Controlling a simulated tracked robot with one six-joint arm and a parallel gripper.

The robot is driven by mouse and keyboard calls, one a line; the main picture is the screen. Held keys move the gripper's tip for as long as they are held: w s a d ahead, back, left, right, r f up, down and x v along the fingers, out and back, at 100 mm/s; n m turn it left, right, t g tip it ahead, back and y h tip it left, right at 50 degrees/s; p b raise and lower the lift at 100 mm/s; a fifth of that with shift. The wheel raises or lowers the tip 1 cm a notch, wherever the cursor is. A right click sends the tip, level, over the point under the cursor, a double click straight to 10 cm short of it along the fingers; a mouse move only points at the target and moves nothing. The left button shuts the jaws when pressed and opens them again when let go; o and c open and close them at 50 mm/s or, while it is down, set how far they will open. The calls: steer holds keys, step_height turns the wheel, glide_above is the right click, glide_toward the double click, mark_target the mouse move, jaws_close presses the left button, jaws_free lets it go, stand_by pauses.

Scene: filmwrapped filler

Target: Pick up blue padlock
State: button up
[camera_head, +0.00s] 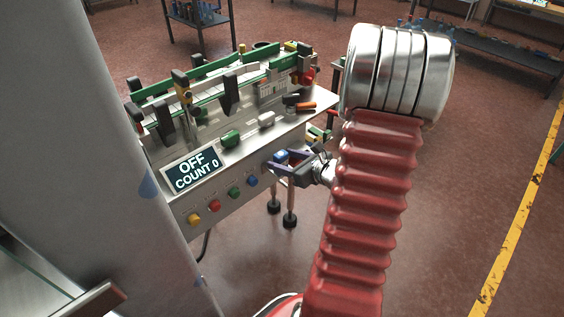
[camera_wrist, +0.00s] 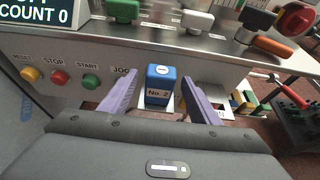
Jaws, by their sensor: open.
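The blue padlock (camera_wrist: 159,85) is a small blue block with a "No. 2" label, at the front edge of the machine panel in the wrist view. It also shows in the head view (camera_head: 280,155), partly hidden by my gripper. My gripper (camera_wrist: 160,102) is open, with one purple finger on each side of the padlock. In the head view my gripper (camera_head: 289,162) is at the right front corner of the panel. I cannot tell whether the fingers touch the padlock.
The machine (camera_head: 240,150) has a display reading "OFF COUNT 0" (camera_head: 192,171) and yellow, red, green and blue buttons on its front. Open floor (camera_head: 440,190) is at right.

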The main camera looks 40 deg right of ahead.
steer(key=shift+c, duration=0.2)
steer(key=c, duration=1.3)
steer(key=shift+r, duration=0.1)
step_height(320, 180, up, 10)
stand_by(0.4)
steer(key=shift+a, duration=0.1)
stand_by(0.4)
